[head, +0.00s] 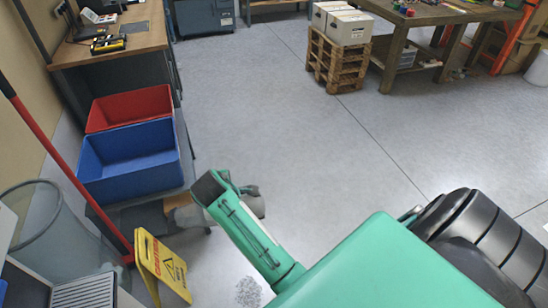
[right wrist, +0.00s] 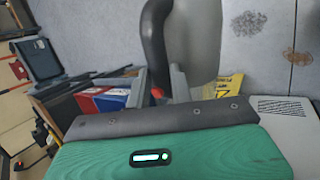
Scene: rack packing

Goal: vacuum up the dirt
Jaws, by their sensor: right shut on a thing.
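A grey speckled patch of dirt (head: 248,292) lies on the floor near the bottom of the head view. The right wrist view shows the grey patch (right wrist: 249,22) and a brown patch (right wrist: 297,57) beside it. My right gripper (head: 238,188), at the end of the green arm, is shut on the grey vacuum (head: 252,206). In the right wrist view the vacuum (right wrist: 195,35) is a smooth grey body with a dark curved handle. My left gripper is not in view.
A yellow caution sign (head: 165,270) stands left of the vacuum. Blue (head: 130,160) and red (head: 128,105) crates sit beyond it. A clear bin (head: 38,235) and a red pole (head: 70,170) are at the left. The middle of the floor is open towards a pallet (head: 338,65) and workbench.

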